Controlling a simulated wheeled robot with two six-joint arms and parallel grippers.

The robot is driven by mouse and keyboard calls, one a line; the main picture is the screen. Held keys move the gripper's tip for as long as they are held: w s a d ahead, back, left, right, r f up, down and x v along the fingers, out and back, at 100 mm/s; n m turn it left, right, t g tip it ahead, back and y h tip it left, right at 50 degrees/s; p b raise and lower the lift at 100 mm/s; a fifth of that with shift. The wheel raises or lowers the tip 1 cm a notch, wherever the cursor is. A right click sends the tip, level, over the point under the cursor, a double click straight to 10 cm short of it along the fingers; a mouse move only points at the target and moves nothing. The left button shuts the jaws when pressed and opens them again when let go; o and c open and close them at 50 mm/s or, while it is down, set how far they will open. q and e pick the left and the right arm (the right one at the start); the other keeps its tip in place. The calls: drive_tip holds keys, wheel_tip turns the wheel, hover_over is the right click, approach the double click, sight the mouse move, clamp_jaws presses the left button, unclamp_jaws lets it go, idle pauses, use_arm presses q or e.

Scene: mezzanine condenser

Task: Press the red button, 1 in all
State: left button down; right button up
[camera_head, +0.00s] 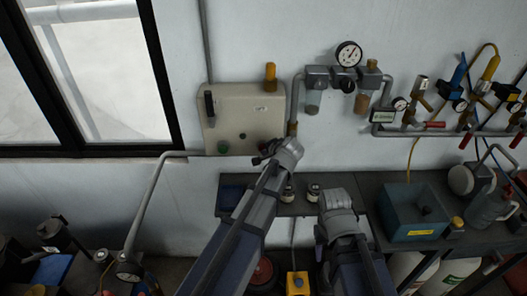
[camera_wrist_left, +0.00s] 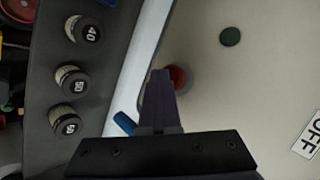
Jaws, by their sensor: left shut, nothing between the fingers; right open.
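The red button (camera_wrist_left: 180,78) sits on a pale control box (camera_head: 241,112) fixed to the wall. In the left wrist view it is partly hidden behind the fingers; in the head view I cannot make it out behind my left gripper. My left gripper (camera_head: 259,159) is at the box's lower right edge. Its fingers (camera_wrist_left: 160,80) are shut and empty, with the tips overlapping the button in the picture; I cannot tell whether they touch it. My right gripper (camera_head: 320,236) is open, low in front of the bench, with its fingers mostly hidden.
A grey pipe (camera_head: 295,100) runs beside the box. Small capped jars (camera_head: 313,193) stand on the dark bench (camera_head: 370,195) below. A teal case (camera_head: 412,212) stands further right.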

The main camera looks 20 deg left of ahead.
use_arm(q)
drive_tip(key=shift+s+d, duration=0.25)
drive_tip(key=shift+s, duration=0.65)
drive_tip(key=shift+s, duration=0.1)
drive_tip(key=s, duration=0.2)
drive_tip(key=s+d, duration=0.1)
drive_tip(key=s, duration=0.1)
drive_tip(key=shift+s+d, duration=0.2)
drive_tip(key=shift+s, duration=0.1)
idle(0.5)
drive_tip(key=s+d+f+n+g+h+b, duration=0.2)
drive_tip(key=s+d+f, duration=0.4)
drive_tip(key=s, duration=0.5)
drive_tip(key=s+d+f+n+g+h+b, duration=0.2)
drive_tip(key=s+d+f+g, duration=0.4)
drive_tip(key=s, duration=0.5)
drive_tip(key=shift+s+f+h+b, duration=0.2)
drive_tip(key=shift+f+h+b, duration=0.3)
drive_tip(key=shift+f+b, duration=0.35)
